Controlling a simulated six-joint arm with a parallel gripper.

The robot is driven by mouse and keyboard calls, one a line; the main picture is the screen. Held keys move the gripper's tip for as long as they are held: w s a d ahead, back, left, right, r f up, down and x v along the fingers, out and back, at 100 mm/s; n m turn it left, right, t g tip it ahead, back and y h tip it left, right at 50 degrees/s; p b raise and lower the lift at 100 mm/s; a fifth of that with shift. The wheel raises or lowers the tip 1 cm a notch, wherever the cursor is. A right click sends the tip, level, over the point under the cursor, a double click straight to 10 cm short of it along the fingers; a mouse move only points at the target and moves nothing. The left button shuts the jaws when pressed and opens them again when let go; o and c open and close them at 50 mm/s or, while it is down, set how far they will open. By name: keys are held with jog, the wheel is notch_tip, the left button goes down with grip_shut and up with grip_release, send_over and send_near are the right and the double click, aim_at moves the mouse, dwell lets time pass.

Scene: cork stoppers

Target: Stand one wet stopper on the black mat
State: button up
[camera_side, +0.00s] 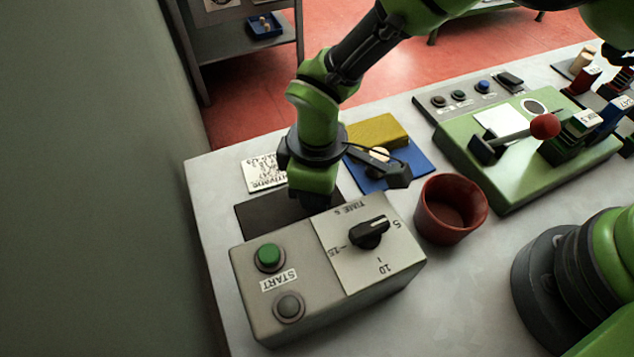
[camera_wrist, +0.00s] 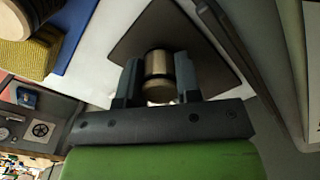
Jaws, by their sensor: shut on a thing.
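My gripper (camera_wrist: 158,82) is shut on a pale cork stopper (camera_wrist: 158,64) with a dark band, held between its two fingers. In the wrist view the stopper is seen against the black mat (camera_wrist: 204,66); whether its far end touches the mat cannot be told. In the side view my gripper (camera_side: 315,200) points down at the right part of the black mat (camera_side: 268,218). The held stopper is hidden there, and the timer box covers the mat's near side. Another pale stopper (camera_side: 379,154) is on the blue mat (camera_side: 408,162), beside the yellow block (camera_side: 377,131).
The grey timer box (camera_side: 345,282), with a green START button and a dial, stands close in front of my gripper. A red cup (camera_side: 451,208) is to the right. A green lever device (camera_side: 500,175) stands farther right. A printed card (camera_side: 263,173) lies behind the mat.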

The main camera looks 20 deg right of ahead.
jog(key=shift+f, duration=0.15)
jog(key=o, duration=0.9)
notch_tip(320, 180, up, 12)
jog(key=shift+r, duration=0.2)
